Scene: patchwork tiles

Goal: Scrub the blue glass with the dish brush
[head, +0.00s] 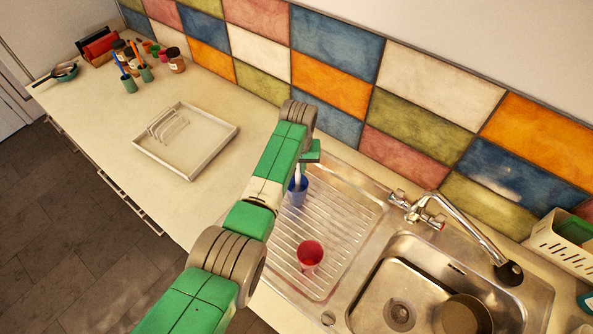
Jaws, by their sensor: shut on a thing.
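The blue glass (298,193) stands upright on the metal drainboard, at its back left, partly hidden by my arm. My gripper (303,163) is just above it, shut on the dish brush (298,177). Only a pale, thin piece of the brush shows, running down from the gripper to the glass's mouth. Its lower end seems to be inside the glass, but the head is hidden. My arm covers much of the gripper.
A red glass (309,254) stands on the drainboard (335,225) nearer the front. To the right are the sink (385,250) with a dark round pot (466,314) and the tap (440,210). A white tray with a rack (210,153) lies left; several jars stand farther back.

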